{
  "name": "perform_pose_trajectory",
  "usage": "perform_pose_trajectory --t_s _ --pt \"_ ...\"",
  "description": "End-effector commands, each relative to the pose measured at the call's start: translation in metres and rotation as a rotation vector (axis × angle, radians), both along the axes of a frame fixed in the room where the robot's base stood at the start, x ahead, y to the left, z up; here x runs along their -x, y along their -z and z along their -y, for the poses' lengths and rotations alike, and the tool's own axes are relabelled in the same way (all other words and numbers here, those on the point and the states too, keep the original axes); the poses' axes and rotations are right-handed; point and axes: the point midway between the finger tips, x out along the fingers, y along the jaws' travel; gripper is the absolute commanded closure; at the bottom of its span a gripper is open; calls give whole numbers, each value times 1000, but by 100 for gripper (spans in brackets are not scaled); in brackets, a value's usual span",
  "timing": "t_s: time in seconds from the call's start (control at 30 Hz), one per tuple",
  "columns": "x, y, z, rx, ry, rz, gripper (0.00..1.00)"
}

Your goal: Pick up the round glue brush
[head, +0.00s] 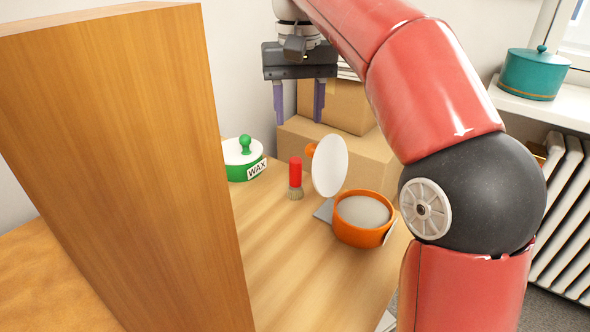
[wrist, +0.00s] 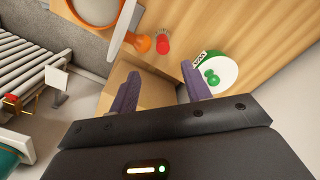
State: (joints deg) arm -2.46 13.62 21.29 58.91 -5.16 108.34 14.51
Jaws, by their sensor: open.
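The round glue brush (head: 295,176) stands upright on the wooden table, with a red handle on top and grey-brown bristles at the bottom. In the wrist view its red handle (wrist: 162,44) shows from above, beyond my fingertips. My gripper (head: 299,117) is open and empty, well above the table, over the far side near the cardboard boxes. Its two purple fingers also show in the wrist view (wrist: 163,86), apart from each other with nothing between them but a box far below.
A green-and-white WAX tin (head: 243,160) stands left of the brush. An orange tub (head: 362,220) with a raised white disc-shaped lid (head: 330,166) is at its right. Cardboard boxes (head: 340,150) are behind. A tall wooden panel (head: 120,140) blocks the left side.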

Motion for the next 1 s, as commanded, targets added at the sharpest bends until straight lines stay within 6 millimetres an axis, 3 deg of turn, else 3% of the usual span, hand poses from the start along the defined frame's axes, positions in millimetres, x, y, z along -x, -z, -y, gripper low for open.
perform_pose_trajectory --t_s 0.3,0.53,0.8,1.0 --pt "1 48 1 1 1 -2 52" --pt "0 65 -1 1 0 -1 52" --pt "-1 103 -5 1 2 -1 52" --pt "-1 110 -5 0 1 2 52"
